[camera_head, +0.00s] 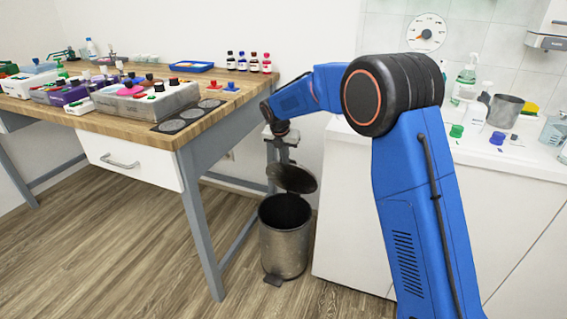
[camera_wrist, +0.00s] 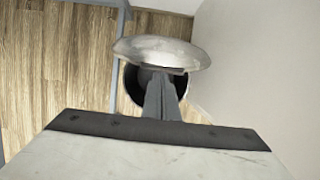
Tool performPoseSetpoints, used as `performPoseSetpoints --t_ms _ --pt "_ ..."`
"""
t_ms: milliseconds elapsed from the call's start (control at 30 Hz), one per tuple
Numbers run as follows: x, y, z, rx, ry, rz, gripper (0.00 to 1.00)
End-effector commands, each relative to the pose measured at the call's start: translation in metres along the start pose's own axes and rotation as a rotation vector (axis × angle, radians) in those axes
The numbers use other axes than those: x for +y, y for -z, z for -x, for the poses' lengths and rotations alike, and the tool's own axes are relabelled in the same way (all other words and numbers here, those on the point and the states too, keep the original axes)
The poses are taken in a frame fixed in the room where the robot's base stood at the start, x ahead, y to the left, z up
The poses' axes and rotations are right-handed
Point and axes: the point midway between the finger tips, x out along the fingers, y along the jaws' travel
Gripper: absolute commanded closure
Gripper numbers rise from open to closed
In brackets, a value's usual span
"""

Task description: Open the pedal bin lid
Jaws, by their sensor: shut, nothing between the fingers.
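The pedal bin (camera_head: 284,248) is a grey metal cylinder on the floor between the workbench and the white cabinet. Its round lid (camera_head: 292,178) is raised and tilted above the rim, and the dark inside shows. The pedal (camera_head: 273,280) is at the bin's front foot. My gripper (camera_head: 284,163) points down just above and behind the lid in the head view; its fingertips are partly hidden there. In the wrist view the shut, empty fingers (camera_wrist: 160,80) reach to the near edge of the lid (camera_wrist: 160,50), above the bin's dark opening (camera_wrist: 132,82). I cannot tell whether they touch the lid.
The wooden workbench (camera_head: 215,117) with a grey leg (camera_head: 202,220) stands left of the bin. The white cabinet (camera_head: 340,215) is close on the right, and a white wall is behind. The wood floor (camera_head: 120,250) in front and left is clear.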

Motion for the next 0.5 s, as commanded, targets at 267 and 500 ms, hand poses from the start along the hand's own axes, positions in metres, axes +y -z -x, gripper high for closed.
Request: performPoseSetpoints --t_ms 267,500 --pt "0.000 -0.022 0.001 0.024 0.000 -0.002 1.00" --pt "0.000 -0.044 -0.001 0.023 0.001 -0.001 1.00"
